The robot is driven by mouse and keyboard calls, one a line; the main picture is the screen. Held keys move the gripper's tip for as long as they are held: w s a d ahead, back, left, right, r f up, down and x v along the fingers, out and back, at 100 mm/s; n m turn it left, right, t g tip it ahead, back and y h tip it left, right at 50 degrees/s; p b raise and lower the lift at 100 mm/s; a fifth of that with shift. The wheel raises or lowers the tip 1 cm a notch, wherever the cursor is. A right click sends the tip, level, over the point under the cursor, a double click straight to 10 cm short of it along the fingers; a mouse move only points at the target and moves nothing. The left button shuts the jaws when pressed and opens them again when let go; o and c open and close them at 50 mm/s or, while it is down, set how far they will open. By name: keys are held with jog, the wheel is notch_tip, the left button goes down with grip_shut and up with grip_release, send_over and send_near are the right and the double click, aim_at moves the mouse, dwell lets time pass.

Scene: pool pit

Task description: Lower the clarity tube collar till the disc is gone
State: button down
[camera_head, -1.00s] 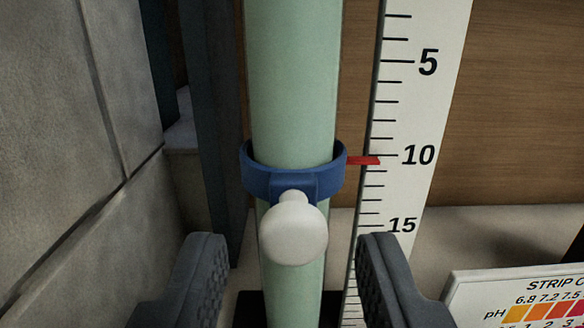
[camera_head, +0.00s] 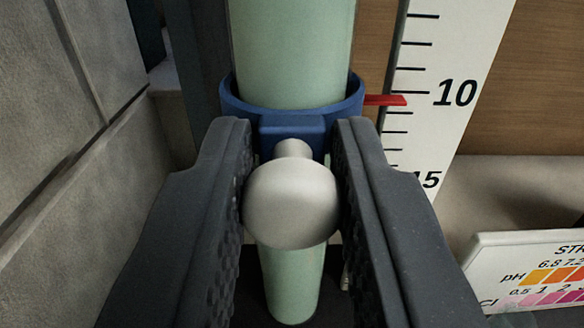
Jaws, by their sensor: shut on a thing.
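The clarity tube (camera_head: 292,50) stands upright, filled with cloudy pale green water. The blue collar (camera_head: 240,98) rings the tube, and its red pointer (camera_head: 385,100) sits just below the 10 mark on the white scale (camera_head: 440,60). A white round knob (camera_head: 292,203) sticks out from the collar's front towards me. My gripper (camera_head: 292,180) is shut on the knob, one dark padded finger on each side. No disc can be made out in the tube; the collar and the knob hide part of it.
A grey tiled wall (camera_head: 50,130) runs close along the left. A strip colour chart (camera_head: 535,275) stands at the lower right. A wooden panel (camera_head: 535,90) is behind the scale. The scale stands close to the tube's right side.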

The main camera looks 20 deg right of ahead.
notch_tip(320, 180, down, 5)
jog(key=shift+r+b, duration=0.1)
jog(key=shift+b, duration=0.5)
jog(key=c, duration=1.4)
grip_release()
jog(key=shift+v, duration=6.9)
